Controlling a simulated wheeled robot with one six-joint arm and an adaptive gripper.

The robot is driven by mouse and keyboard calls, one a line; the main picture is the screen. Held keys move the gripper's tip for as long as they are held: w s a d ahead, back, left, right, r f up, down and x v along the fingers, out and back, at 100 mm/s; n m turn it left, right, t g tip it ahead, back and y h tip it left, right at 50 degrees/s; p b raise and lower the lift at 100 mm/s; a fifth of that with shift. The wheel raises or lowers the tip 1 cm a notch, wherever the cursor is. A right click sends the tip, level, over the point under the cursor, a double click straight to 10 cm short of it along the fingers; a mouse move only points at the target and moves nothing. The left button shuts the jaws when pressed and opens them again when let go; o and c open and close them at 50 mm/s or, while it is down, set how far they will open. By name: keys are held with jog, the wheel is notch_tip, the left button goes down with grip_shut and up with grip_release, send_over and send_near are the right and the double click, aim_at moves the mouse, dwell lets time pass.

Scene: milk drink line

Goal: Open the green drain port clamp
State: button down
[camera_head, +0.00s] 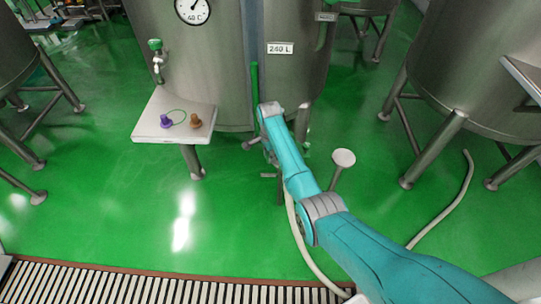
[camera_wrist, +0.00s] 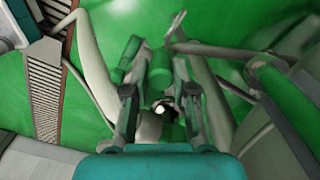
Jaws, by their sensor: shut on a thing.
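In the wrist view my gripper (camera_wrist: 158,98) reaches into a cluster of metal pipe and green parts. Its two dark fingers stand on either side of a green part of the drain port clamp (camera_wrist: 159,75), and it is shut on that part. More green pieces show just beyond the fingertips. The clamp's hinge and exact lever position are too blurred to tell. My gripper is hidden behind my teal arm there.
A small steel shelf (camera_head: 150,130) with a purple and a brown fitting is left of my arm. A round-topped post (camera_head: 343,158) stands to its right. A pale hose (camera_head: 305,250) runs along the floor. A floor grate (camera_head: 110,285) crosses the front. Open green floor lies left.

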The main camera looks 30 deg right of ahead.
dwell(0.3)
jog(key=c, duration=0.9)
grip_release()
jog(key=shift+c, duration=0.2)
notch_tip(320, 180, up, 12)
